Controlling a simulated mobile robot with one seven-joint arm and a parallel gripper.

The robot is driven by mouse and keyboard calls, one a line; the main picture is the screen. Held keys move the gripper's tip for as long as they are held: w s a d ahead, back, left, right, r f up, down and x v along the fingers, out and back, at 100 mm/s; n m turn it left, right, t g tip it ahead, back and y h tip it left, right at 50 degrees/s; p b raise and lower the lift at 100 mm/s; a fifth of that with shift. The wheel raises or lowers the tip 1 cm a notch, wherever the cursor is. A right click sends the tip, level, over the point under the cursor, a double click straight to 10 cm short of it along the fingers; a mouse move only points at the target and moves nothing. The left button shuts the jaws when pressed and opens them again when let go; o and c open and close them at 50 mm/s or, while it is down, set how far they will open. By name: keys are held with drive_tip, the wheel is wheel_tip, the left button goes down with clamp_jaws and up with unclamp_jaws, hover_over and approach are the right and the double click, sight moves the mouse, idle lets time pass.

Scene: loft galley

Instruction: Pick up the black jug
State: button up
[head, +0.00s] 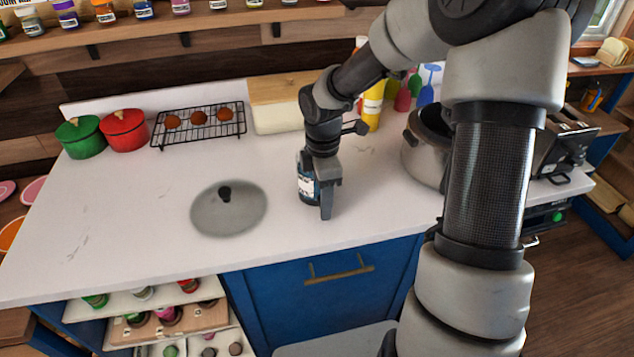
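My gripper (318,198) points down over the counter, left of the big grey pot. A small dark container with a white label (307,186) stands upright at its fingers; I cannot tell if it is the black jug. One finger shows in front of the container's right side; the other is hidden. I cannot tell whether the fingers press on it. No other black jug shows clearly.
A grey lid with a dark knob (229,212) lies on the white counter (130,225). Green (80,138) and red (124,131) pots and a wire rack (198,133) stand behind. A grey pot (424,165) is right. The counter's left front is clear.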

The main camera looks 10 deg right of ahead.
clamp_jaws()
drive_tip(key=shift+r, duration=0.15)
drive_tip(key=shift+w+r+p, duration=0.1)
drive_tip(key=shift+r+p, duration=0.65)
drive_tip(key=shift+r, duration=4.1)
